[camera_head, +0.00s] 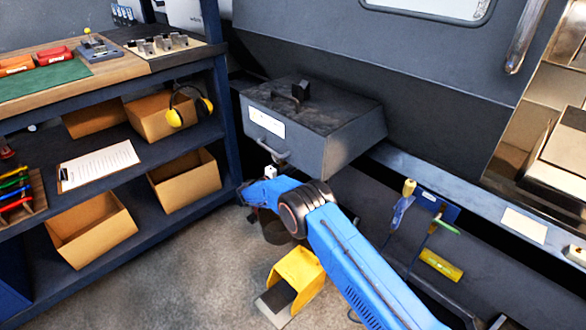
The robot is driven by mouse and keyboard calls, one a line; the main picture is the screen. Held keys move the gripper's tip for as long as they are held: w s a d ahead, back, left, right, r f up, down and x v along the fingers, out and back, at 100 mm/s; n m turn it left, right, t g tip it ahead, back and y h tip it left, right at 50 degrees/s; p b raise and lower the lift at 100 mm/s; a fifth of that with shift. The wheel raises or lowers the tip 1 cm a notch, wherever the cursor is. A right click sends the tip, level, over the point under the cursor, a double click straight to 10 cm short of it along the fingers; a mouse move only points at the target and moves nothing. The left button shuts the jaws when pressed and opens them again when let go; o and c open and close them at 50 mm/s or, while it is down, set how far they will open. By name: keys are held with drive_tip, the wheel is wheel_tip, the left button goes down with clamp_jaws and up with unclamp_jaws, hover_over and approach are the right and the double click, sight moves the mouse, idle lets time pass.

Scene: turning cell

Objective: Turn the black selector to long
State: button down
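A black upright piece (298,92) stands on the dark top of a grey box (335,150) near the middle of the view. It may be the black selector, but it is too small to tell which way it points or to read any marks. My blue arm reaches up from the lower right and bends below the box. Its far end is in front of and below the box, apart from the black piece. My gripper's fingers cannot be made out there; the arm's own links cover that area.
A shelf unit (228,110) with cardboard boxes (185,185) and yellow ear defenders (203,110) stands on the left. The grey machine front (420,80) rises behind the box. A yellow foot pedal (300,275) is on the floor below my arm. Tools hang at right.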

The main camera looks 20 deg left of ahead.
drive_tip(key=shift+s+f+m, duration=0.1)
drive_tip(key=shift+m, duration=0.2)
idle(0.4)
drive_tip(key=c, duration=1.8)
unclamp_jaws()
drive_tip(key=v, duration=1.7)
drive_tip(key=shift+s, duration=0.15)
